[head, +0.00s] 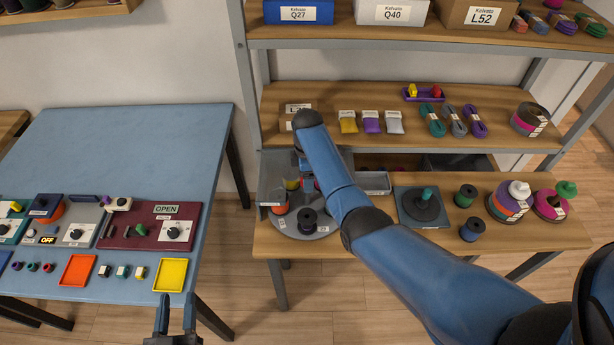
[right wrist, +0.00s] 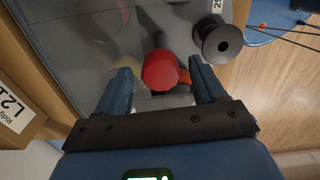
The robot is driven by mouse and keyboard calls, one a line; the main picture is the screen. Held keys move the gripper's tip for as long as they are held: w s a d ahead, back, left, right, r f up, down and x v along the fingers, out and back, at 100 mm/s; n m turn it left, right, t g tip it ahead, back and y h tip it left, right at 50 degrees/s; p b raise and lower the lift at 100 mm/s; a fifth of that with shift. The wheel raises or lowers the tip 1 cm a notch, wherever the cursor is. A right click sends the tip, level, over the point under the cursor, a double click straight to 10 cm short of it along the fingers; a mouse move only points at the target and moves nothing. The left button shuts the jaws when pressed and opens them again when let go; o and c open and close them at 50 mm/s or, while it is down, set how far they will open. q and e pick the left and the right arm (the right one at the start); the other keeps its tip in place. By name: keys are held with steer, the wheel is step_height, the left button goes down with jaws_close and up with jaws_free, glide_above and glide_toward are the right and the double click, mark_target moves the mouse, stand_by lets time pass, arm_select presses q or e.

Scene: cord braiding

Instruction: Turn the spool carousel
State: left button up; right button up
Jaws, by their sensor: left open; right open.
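The spool carousel (head: 322,229) is a grey disc on the lower shelf, carrying an orange spool (head: 279,206), a black spool (head: 307,219) and other pieces partly hidden by my right arm. In the right wrist view the black spool (right wrist: 217,40) stands at the upper right of a red knob-like piece (right wrist: 160,70). My right gripper (right wrist: 160,80) is open over the carousel with the red piece between its fingers; I cannot tell whether they touch it. In the head view its fingers are mostly hidden. My left gripper (head: 176,318) is open and empty in front of the blue table.
The blue table (head: 150,135) at left holds control panels, a yellow tray (head: 171,275) and an orange tray (head: 77,270). Right of the carousel are a grey bin (head: 374,184), a dark plate with a peg (head: 422,206) and several spools. The shelf above holds cords.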

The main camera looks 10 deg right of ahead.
step_height(320, 180, up, 10)
steer(key=b, duration=0.1)
steer(key=shift+b, duration=0.3)
steer(key=shift+r, duration=0.1)
stand_by(0.5)
steer(key=w+a+r+m+t+y, duration=0.2)
steer(key=w+r+m+t, duration=0.45)
steer(key=w+t, duration=0.4)
steer(key=s+d+f+m+t+b, duration=0.1)
steer(key=s+d+f+m+t, duration=0.1)
steer(key=s, duration=1.4)
steer(key=s+d+f+m+t+h+b, duration=0.1)
steer(key=s+d+f+m, duration=0.4)
steer(key=s, duration=1.1)
steer(key=s+d+f+m+t+h+b, duration=0.1)
steer(key=s+d+f+m+t+b, duration=0.2)
steer(key=s+d, duration=0.4)
steer(key=s+f+m+t, duration=0.1)
steer(key=s+f, duration=0.1)
steer(key=s, duration=0.7)
steer(key=shift+d, duration=0.3)
